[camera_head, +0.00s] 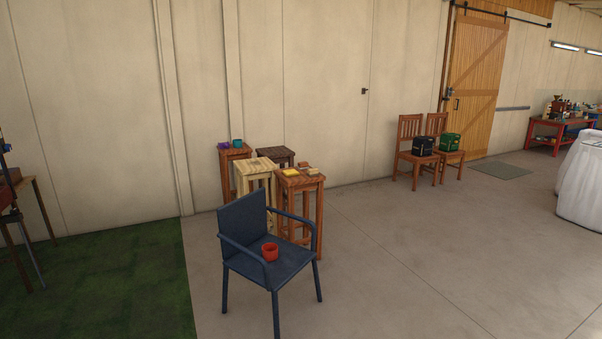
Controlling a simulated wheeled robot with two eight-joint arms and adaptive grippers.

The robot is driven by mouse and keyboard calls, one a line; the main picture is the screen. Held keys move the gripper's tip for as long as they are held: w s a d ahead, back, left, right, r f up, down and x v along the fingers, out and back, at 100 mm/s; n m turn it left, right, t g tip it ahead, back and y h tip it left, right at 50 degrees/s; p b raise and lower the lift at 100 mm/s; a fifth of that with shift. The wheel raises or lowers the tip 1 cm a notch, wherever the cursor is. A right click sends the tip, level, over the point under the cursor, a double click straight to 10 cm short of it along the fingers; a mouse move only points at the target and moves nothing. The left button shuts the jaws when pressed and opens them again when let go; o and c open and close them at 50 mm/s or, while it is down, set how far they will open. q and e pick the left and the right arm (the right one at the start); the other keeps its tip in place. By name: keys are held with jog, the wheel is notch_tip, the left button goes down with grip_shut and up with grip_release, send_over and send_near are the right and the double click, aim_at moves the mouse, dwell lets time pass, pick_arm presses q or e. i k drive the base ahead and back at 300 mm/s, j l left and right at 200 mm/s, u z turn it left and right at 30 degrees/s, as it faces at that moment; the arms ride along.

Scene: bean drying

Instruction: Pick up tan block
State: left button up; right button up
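A small tan block (312,171) lies on the top of a reddish-brown wooden stool (302,181), near its right side. A flat yellow item (291,172) lies on the same stool top, left of the block. Both are small and far off, so their details are hard to tell. Neither of my grippers shows in the head view.
A blue armchair (240,222) holding a red cup (270,252) stands in front of the stools. A pale stool (254,167) and others crowd behind. Wooden chairs (410,130) bear black and green boxes. Open concrete floor (420,250) lies to the right.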

aim_at(311, 172)
jog(key=i+j, duration=0.15)
jog(key=i, duration=0.2)
jog(key=i+j+u, duration=0.15)
jog(key=i, duration=0.2)
jog(key=i+z, duration=0.4)
jog(key=i+j+z, duration=0.2)
jog(key=i+z, duration=0.15)
jog(key=i, duration=0.25)
jog(key=i+l+z, duration=0.15)
jog(key=i+z, duration=0.25)
jog(key=i, duration=0.25)
jog(key=i+z, duration=0.45)
jog(key=i, duration=0.15)
jog(key=i+u, duration=0.2)
jog(key=i, duration=0.65)
jog(key=i+l+u, duration=0.2)
jog(key=i, duration=0.65)
jog(key=i+j+u, duration=0.1)
jog(key=i+u, duration=0.4)
jog(key=i+l+u, duration=0.15)
jog(key=i+u, duration=0.35)
jog(key=i, duration=0.05)
